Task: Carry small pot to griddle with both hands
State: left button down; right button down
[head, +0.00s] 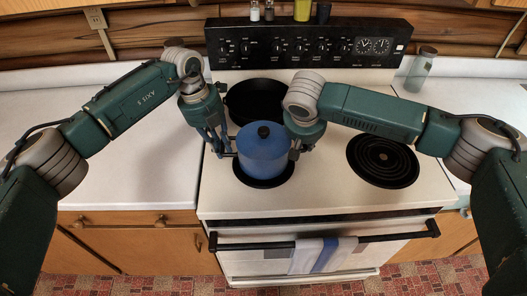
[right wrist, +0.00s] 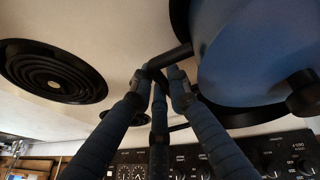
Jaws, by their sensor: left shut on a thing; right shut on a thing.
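The small blue pot (head: 262,158), with a dark knob on its lid, is upright over the front left burner (head: 264,182). I cannot tell whether it touches the burner. My left gripper (head: 229,150) is shut at the pot's left side, on its handle. My right gripper (head: 295,150) is shut at the right side; in the right wrist view its fingers (right wrist: 163,80) close around a dark handle (right wrist: 172,56) of the pot (right wrist: 250,45). A round black pan, apparently the griddle (head: 250,100), sits just behind the pot, partly hidden by my arms.
The front right burner (head: 384,161) is bare. The control panel (head: 310,45) rises at the back, with small containers on top. A bottle (head: 421,70) stands on the right counter. The left counter (head: 120,165) is clear. A towel (head: 322,254) hangs on the oven handle.

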pick_arm(q)
jog(key=shift+w+r, duration=0.15)
jog(key=shift+r, duration=0.05)
pick_arm(e)
jog(key=shift+r, duration=0.25)
